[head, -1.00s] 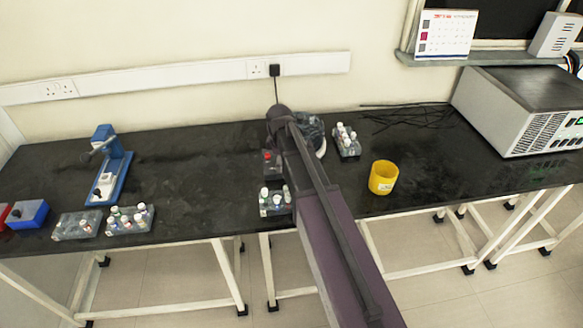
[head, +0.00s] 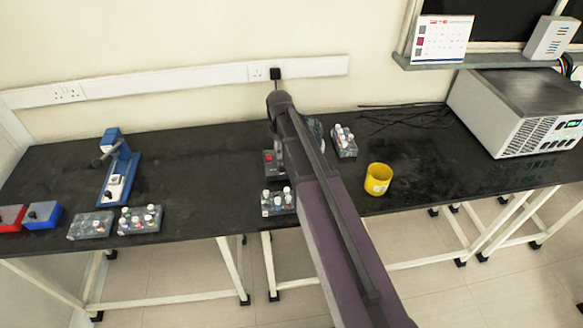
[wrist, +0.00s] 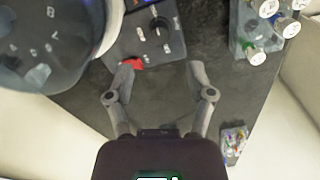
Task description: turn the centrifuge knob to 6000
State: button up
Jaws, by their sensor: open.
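The centrifuge (wrist: 45,40) fills the upper left of the wrist view, with its round, dark see-through top cut off by the frame. Its grey control panel (wrist: 118,45) carries a black knob (wrist: 158,24) near the top edge and a red switch (wrist: 132,64) at the near edge. The dial marks are too small to read. My gripper (wrist: 160,72) is open and empty, its fingers apart on the near side of the panel, below the knob in the picture. In the head view the red switch (head: 268,157) shows, but my arm hides most of the centrifuge and my gripper.
A vial rack (wrist: 252,32) stands right of the panel; it also shows in the head view (head: 277,203). Another rack (head: 344,143) and a yellow cup (head: 378,180) stand to the right. A blue device (head: 120,172) is at left. Bare black bench (head: 205,165) lies between.

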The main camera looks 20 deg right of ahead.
aim_at(281, 164)
jog(key=shift+r+p, duration=3.05)
jog(key=shift+r, duration=0.3)
jog(key=s+a+m, duration=0.1)
jog(key=s+m, duration=1.2)
jog(key=s, duration=0.5)
jog(key=shift+s+a+r+m+p, duration=0.15)
jog(key=shift+a+r+m+p, duration=0.15)
jog(key=shift+r+p, duration=0.1)
